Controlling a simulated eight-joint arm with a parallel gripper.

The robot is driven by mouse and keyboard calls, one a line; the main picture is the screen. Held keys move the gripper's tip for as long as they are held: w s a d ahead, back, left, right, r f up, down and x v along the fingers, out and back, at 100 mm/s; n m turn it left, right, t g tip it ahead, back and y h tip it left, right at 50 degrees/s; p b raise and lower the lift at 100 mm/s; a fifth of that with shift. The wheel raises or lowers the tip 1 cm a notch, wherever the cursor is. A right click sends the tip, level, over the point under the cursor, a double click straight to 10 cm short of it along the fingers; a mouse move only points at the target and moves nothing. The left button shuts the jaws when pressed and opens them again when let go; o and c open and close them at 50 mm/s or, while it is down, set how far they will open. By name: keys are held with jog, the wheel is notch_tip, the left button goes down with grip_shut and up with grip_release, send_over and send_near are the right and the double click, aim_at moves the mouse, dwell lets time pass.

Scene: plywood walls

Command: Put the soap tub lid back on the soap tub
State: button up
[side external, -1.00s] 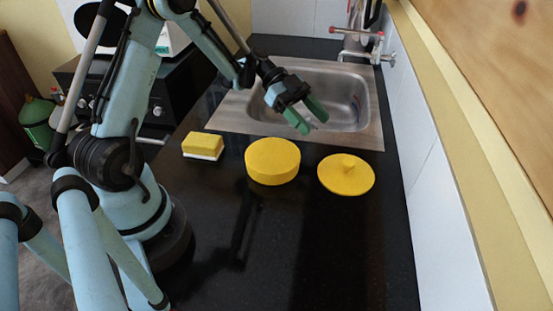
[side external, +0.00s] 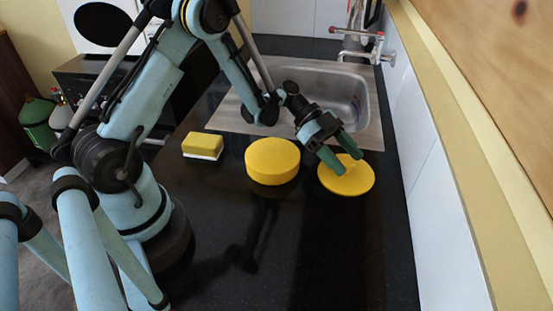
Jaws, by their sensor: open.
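The soap tub (side external: 272,162) is a yellow round tub standing upright on the black counter, in the middle of the side view. The soap tub lid (side external: 347,183) is a flat yellow disc lying on the counter to the right of the tub, apart from it. My gripper (side external: 347,162) has green fingers and is open. It is at the lid, with its fingers spread over the lid's upper part. The lid's knob is mostly hidden by the fingers. I cannot tell whether the fingers touch the lid.
A yellow and white sponge (side external: 203,146) lies left of the tub. The metal sink (side external: 232,118) with a faucet (side external: 362,47) is behind. A white wall (side external: 432,200) bounds the counter on the right. The counter in front of the tub and lid is clear.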

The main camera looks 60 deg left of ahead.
jog(key=shift+c, duration=0.4)
grip_shut()
